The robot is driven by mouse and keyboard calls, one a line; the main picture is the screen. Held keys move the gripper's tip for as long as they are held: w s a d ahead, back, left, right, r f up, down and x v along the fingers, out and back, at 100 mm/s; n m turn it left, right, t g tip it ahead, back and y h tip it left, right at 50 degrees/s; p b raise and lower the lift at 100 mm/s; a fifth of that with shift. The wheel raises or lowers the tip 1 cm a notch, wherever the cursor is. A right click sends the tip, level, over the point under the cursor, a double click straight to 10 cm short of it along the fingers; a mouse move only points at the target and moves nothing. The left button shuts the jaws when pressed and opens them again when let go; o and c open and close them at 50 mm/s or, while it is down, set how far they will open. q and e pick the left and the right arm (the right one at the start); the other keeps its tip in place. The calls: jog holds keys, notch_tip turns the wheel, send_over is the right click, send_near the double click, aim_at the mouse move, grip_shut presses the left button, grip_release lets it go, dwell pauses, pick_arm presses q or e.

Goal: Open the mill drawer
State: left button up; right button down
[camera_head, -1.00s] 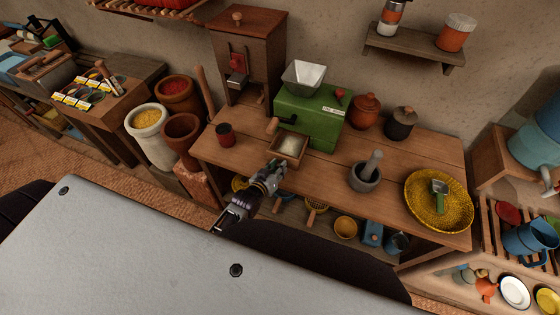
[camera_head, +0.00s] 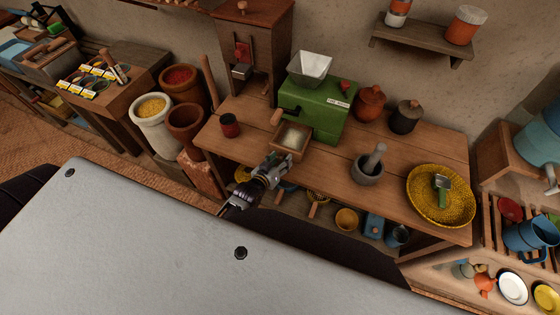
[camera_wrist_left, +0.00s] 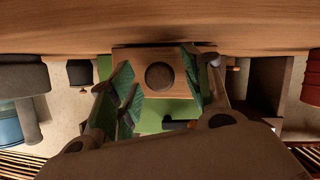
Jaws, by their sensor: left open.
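The green mill (camera_head: 318,112) with its pale hopper (camera_head: 310,65) stands on the wooden bench. Its wooden drawer (camera_head: 291,139) juts out at the front, with pale contents showing inside. My left gripper (camera_head: 280,160) is just in front of the drawer. In the left wrist view the drawer front (camera_wrist_left: 181,88) faces me, with a dark round knob (camera_wrist_left: 160,76). My left gripper (camera_wrist_left: 162,88) is open, with one green-padded finger on each side of the knob. I cannot tell whether the fingers touch it. My right gripper is not in view.
A dark red cup (camera_head: 229,125) stands left of the drawer. A mortar with pestle (camera_head: 368,168) and a yellow woven tray (camera_head: 441,197) are to the right. Clay jars (camera_head: 370,103) stand beside the mill. The bench (camera_head: 330,160) is clear between drawer and mortar.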

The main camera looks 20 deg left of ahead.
pick_arm(q)
jog(key=v, duration=1.2)
dwell(0.6)
jog(key=shift+f, duration=0.15)
dwell(0.5)
jog(key=s+f+m+g, duration=0.1)
jog(key=s+f+g, duration=0.35)
jog(key=f, duration=1.15)
jog(key=s+f+m+g, duration=0.15)
jog(key=s+f, duration=0.55)
jog(key=f, duration=0.8)
jog(key=s+a+f+g+y, duration=0.1)
jog(key=s+a+f+g, duration=0.2)
jog(key=s+f, duration=0.5)
jog(key=s+a+f+m+g, duration=0.1)
jog(key=s+a+f+g, duration=0.2)
jog(key=s+f, duration=0.5)
jog(key=s, duration=0.4)
jog(key=shift+f+y, duration=0.2)
jog(key=shift+y, duration=0.2)
jog(key=shift+s+a+m, duration=0.1)
jog(key=shift+s+m, duration=0.05)
jog(key=shift+m, duration=0.1)
